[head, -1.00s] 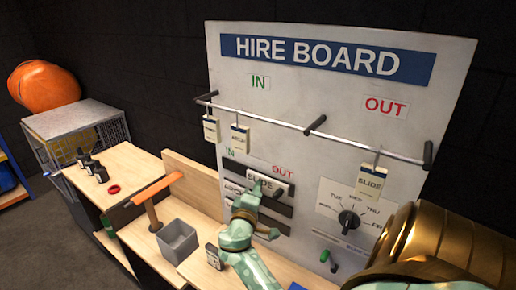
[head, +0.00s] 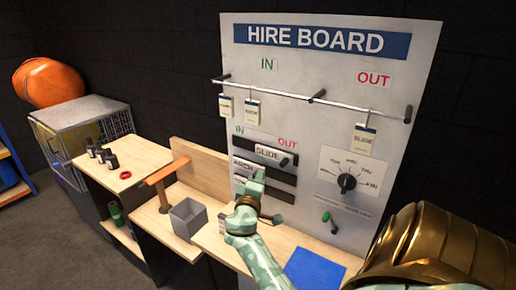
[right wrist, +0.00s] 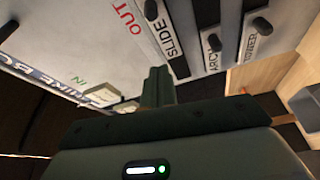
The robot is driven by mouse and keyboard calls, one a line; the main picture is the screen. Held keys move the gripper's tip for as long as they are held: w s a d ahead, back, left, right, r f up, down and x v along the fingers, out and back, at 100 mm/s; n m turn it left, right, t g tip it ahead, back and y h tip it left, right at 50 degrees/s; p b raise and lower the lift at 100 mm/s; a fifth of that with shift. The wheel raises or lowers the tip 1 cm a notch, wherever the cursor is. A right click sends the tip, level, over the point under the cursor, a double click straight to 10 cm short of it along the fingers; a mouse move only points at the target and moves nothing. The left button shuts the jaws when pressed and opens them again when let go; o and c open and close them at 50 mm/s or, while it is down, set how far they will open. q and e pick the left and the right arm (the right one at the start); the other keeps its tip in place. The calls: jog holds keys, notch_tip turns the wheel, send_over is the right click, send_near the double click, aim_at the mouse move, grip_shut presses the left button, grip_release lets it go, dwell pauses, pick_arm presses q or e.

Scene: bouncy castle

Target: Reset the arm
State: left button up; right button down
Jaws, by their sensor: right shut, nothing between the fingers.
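My right gripper (head: 257,176) is shut and empty. In the head view it is in front of the lower part of the white hire board (head: 400,100), overlapping the ARCH strip (head: 242,165). The SLIDE strip (head: 268,153) sits just above it, under the red OUT label. In the right wrist view the closed fingers (right wrist: 157,85) point at the board, below the SLIDE strip (right wrist: 165,38) and ARCH strip (right wrist: 212,42). Whether they touch the board cannot be told. My left gripper is out of view.
Tags hang on a rail (head: 300,96), with a SLIDE tag (head: 364,138) under OUT. A day dial (head: 347,183) is on the board's right. A grey bin (head: 188,218), an orange-topped stand (head: 166,173) and a blue mat (head: 314,272) are on the wooden bench.

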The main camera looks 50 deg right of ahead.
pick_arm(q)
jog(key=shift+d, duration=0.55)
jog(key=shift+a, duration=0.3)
